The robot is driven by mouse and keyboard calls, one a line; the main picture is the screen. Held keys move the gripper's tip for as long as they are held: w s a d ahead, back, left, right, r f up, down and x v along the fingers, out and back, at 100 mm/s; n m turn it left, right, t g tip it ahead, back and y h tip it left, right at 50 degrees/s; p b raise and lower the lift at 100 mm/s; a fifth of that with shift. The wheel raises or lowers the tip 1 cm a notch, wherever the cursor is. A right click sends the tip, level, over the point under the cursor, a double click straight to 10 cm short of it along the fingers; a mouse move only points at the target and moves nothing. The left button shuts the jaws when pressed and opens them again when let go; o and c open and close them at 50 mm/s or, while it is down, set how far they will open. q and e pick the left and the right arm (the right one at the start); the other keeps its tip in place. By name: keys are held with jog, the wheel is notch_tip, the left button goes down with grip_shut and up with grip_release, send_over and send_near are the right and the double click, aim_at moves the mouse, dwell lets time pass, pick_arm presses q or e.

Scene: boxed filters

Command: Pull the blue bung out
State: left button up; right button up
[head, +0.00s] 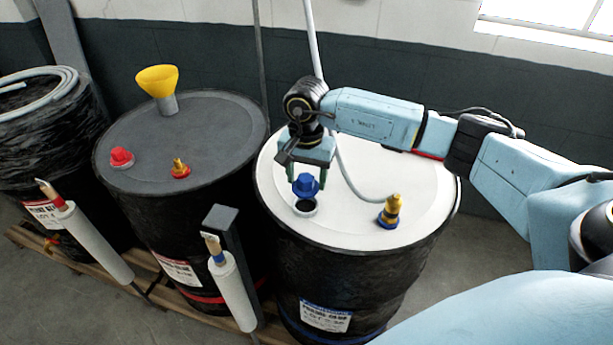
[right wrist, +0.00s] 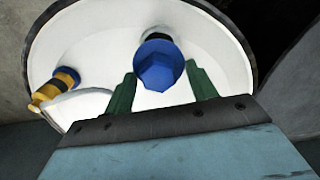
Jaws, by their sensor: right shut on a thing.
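The blue bung (head: 306,185) is in my right gripper (head: 307,178), above the white-topped drum (head: 350,165). A dark open hole with a pale rim (head: 304,208) shows just below the bung, which looks clear of it. In the right wrist view the bung (right wrist: 158,68) sits between the green fingers of the right gripper (right wrist: 160,76), and part of the dark hole (right wrist: 157,36) shows beyond it. The exact finger contact is hard to see. My left gripper is not in view.
A brass fitting with a blue base (head: 390,212) and a pale hose stands on the same lid, right of the hole. A dark-lidded drum (head: 215,130) to the left carries a yellow funnel (head: 157,80), a red bung (head: 121,157) and a brass fitting (head: 180,168). A dark post (head: 224,225) stands in front.

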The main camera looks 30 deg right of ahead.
aim_at(307, 175)
jog(key=shift+r+p, duration=1.75)
jog(key=shift+r, duration=2.35)
